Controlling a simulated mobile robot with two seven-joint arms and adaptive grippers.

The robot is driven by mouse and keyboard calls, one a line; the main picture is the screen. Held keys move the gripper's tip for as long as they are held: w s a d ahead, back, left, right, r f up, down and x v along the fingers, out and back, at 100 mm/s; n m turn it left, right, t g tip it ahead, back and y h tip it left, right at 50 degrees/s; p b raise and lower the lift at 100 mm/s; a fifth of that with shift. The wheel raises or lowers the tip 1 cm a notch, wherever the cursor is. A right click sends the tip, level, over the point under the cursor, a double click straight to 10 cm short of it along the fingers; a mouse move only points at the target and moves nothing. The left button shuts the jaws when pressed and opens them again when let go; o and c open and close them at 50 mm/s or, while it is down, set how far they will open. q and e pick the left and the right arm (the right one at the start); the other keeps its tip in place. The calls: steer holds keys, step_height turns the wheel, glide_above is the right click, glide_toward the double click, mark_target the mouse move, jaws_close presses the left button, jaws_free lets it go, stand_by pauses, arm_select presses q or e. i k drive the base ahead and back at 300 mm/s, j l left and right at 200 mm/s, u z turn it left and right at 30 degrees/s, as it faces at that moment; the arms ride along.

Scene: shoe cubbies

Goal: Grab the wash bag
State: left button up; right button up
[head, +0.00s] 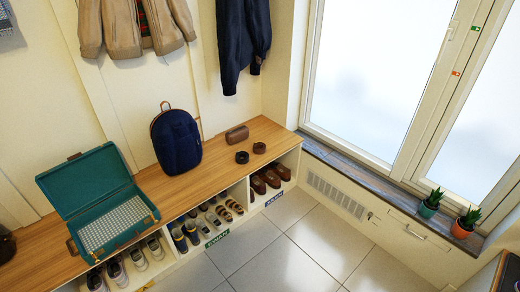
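A small brown rounded case (237,134), which looks like the wash bag, lies on the wooden bench top (278,127) near the wall, right of a navy backpack. It looks closed, and nothing touches it. Neither of my grippers shows in the head view.
The navy backpack (176,142) stands on the bench. Left of it is an open teal suitcase (95,200). Two dark rolled belts (259,148) (242,157) lie in front of the case. Shoes fill cubbies below. Jackets (135,27) hang above. The tiled floor (290,255) is clear.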

mark_target(236, 135)
steer(key=i+l, duration=0.3)
steer(key=i, duration=0.25)
steer(key=i+l+u, duration=0.1)
steer(key=i+l, duration=0.15)
steer(key=i, duration=0.3)
steer(key=i+l, duration=0.35)
steer(key=i, duration=0.15)
steer(key=i+l, duration=0.35)
steer(key=i, duration=0.2)
steer(key=j+u, duration=0.05)
